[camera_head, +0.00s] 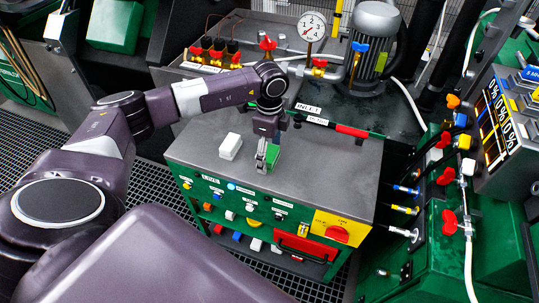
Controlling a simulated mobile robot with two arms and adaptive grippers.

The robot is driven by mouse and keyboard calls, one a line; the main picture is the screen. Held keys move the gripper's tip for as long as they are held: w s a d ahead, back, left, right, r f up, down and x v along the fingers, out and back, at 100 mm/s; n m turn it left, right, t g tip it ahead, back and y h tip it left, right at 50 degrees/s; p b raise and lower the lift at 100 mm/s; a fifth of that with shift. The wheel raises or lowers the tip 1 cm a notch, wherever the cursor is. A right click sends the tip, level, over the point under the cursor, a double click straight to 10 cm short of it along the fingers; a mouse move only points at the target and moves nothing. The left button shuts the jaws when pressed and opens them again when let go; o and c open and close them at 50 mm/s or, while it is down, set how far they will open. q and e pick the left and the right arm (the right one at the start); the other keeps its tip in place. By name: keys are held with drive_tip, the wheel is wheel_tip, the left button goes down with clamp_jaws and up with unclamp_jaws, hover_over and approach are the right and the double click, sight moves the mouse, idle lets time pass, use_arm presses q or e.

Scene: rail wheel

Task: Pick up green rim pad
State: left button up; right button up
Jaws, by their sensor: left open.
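The green rim pad (273,157) is a small green block on the grey top of the control cabinet (330,175). My left gripper (264,157) points down right at the pad, its fingers along the pad's left side. The gripper is open. The fingers hide part of the pad, and I cannot tell whether they touch it. My right gripper is not in view.
A white block (230,146) lies on the cabinet top just left of the gripper. A red-and-black bar tool (340,128) lies behind it. A pressure gauge (311,27), valves and a motor (374,40) stand at the back. The cabinet top's right part is clear.

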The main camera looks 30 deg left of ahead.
sight(270, 153)
use_arm(q)
drive_tip(key=shift+f, duration=0.2)
drive_tip(key=c, duration=1.3)
drive_tip(key=shift+s, duration=0.1)
drive_tip(key=shift+c, duration=0.2)
drive_tip(key=shift+r, duration=0.15)
wheel_tip(270, 153, up, 20)
drive_tip(key=b, duration=0.2)
